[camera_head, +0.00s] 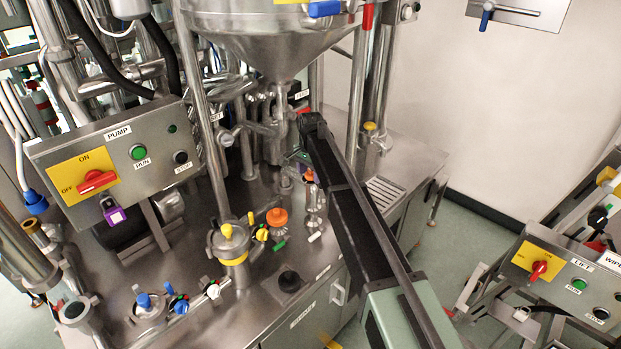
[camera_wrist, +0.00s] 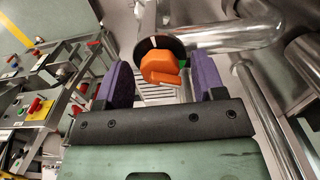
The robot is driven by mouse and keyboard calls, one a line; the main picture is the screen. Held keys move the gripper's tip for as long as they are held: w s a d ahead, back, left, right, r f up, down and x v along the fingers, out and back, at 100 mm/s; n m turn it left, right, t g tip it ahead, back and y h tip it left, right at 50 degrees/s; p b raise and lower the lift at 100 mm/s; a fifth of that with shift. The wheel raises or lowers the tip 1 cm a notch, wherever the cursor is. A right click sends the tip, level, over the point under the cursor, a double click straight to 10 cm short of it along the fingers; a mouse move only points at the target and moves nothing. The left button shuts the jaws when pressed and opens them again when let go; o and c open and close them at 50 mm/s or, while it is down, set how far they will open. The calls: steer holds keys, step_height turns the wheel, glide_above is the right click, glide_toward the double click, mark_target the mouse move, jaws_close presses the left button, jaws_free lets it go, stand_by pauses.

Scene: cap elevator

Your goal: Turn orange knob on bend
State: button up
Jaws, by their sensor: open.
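The orange knob (camera_wrist: 160,66) sits on the end of a steel pipe bend (camera_wrist: 235,38) in the wrist view. A dark ring and a bit of green show behind it. My gripper (camera_wrist: 163,76) is open, with one purple finger on each side of the knob. A gap shows between each finger and the knob, and I cannot tell how far forward the fingertips reach. In the head view a small orange patch of the knob (camera_head: 309,175) shows beside my gripper (camera_head: 303,162); the arm hides most of the bend.
A steel funnel (camera_head: 262,40) hangs above, and vertical pipes stand close by. The pump panel (camera_head: 118,160) is at left.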

steer(key=shift+c, duration=0.3)
steer(key=c, duration=0.8)
